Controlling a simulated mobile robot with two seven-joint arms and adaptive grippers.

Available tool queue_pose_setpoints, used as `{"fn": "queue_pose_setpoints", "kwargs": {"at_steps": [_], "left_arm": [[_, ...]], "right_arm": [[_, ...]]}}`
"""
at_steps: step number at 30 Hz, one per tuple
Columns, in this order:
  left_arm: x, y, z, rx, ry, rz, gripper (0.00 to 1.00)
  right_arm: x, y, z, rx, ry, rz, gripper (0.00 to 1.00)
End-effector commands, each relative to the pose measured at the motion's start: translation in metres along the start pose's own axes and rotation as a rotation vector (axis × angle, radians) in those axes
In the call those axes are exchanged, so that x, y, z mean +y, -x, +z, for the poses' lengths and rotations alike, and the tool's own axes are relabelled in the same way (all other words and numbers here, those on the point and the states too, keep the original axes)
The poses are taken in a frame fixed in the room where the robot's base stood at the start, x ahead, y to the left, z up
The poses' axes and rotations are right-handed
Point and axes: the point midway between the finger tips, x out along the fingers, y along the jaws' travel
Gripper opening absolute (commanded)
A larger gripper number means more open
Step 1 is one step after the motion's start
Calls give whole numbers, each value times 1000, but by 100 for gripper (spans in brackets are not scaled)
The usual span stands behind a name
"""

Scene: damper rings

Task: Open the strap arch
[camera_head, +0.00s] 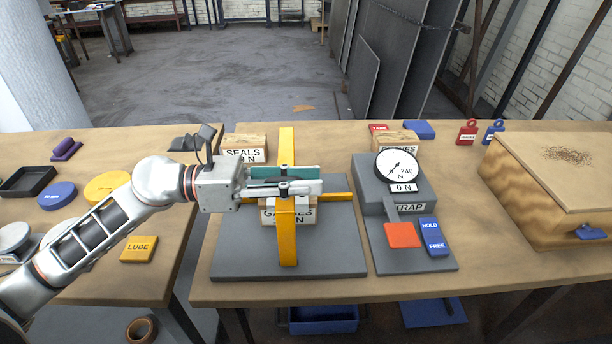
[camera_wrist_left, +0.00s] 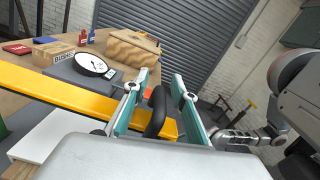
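The yellow strap arch (camera_head: 288,242) stands over a carton labelled GUIDES (camera_head: 270,217) on a grey base plate (camera_head: 235,262). A second yellow band (camera_head: 340,196) crosses it sideways. My left gripper (camera_head: 318,180) is over the top of the arch, fingers pointing right, and covers its crown. In the left wrist view the arch (camera_wrist_left: 60,92) runs in from the left, and a dark handle (camera_wrist_left: 157,112) stands between my left gripper's teal-padded fingers (camera_wrist_left: 164,84). The fingers are apart, with a gap visible beside the handle; contact cannot be told.
A grey station with a round gauge (camera_head: 398,165), a red pad (camera_head: 402,235) and a blue HOLD/FREE plate (camera_head: 433,237) stands right of the arch. A SEALS carton (camera_head: 243,143) is behind. A large tan box (camera_head: 555,190) fills the right end. The bench front is clear.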

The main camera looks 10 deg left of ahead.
Motion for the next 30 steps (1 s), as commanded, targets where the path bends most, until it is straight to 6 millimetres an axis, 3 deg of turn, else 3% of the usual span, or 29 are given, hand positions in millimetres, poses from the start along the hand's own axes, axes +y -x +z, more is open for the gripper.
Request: {"fn": "queue_pose_setpoints", "kwargs": {"at_steps": [10, 13, 14, 23, 30], "left_arm": [[0, -5, 0, 0, 2, 0, 26], [0, -5, 0, 0, 2, 0, 3], [0, -5, 0, 0, 2, 0, 0], [1, -5, 4, -1, 12, -2, 0], [14, -5, 30, -1, 93, 0, 0]], "right_arm": [[2, -2, 1, -2, 0, 1, 0], [3, -2, -1, 2, 1, 4, 0], [3, -2, -1, 3, 1, 4, 0], [6, -1, -8, 12, 2, 8, 0], [7, 4, -20, 22, -5, 7, 0]]}}
